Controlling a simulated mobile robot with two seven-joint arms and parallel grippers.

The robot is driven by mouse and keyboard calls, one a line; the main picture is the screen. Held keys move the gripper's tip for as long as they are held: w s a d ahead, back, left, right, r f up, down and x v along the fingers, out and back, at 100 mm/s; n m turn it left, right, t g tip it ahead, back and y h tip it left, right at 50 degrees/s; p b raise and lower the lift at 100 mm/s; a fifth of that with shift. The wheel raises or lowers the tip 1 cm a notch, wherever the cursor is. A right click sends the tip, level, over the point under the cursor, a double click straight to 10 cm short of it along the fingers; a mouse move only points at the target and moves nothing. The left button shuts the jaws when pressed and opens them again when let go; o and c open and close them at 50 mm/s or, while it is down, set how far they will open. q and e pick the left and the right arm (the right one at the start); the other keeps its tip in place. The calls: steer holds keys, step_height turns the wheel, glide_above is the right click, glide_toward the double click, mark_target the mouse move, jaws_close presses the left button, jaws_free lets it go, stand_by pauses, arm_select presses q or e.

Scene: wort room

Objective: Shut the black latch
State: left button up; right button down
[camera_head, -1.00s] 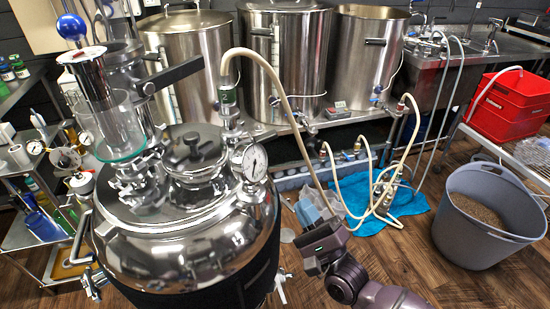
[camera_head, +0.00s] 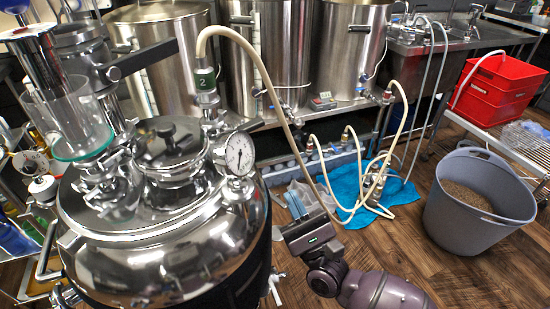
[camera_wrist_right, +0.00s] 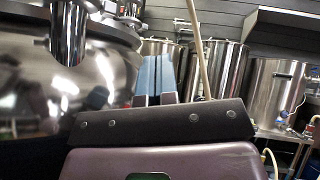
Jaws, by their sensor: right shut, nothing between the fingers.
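A large polished steel vessel (camera_head: 165,240) with a domed top fills the left of the head view. A black lever (camera_head: 150,58) sticks out to the right from the fittings above its top; I cannot tell surely if this is the black latch. A round lid with a black knob (camera_head: 166,133) sits on the dome. My right gripper (camera_head: 298,204) is to the right of the vessel, apart from it and lower than the lever. Its blue fingers (camera_wrist_right: 155,80) are together and empty, and the wrist view shows the vessel's side to their left. My left gripper is out of view.
A pressure gauge (camera_head: 239,153) and a beige hose (camera_head: 262,90) rise from the vessel's right side, the hose passing behind my right gripper. A glass cylinder (camera_head: 75,125) stands at left. A grey tub (camera_head: 465,240) is on the floor at right. Steel kettles (camera_head: 280,55) line the back.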

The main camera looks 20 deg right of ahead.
mark_target(260, 127)
steer(key=s+r+p+x, duration=0.2)
steer(key=x, duration=1)
steer(key=shift+a+r, duration=0.15)
steer(key=shift+a, duration=0.2)
steer(key=shift+w, duration=0.15)
steer(key=shift+r+n+g+y+p, duration=0.3)
steer(key=shift+r+n+y+p, duration=0.1)
steer(key=shift+n+y, duration=0.5)
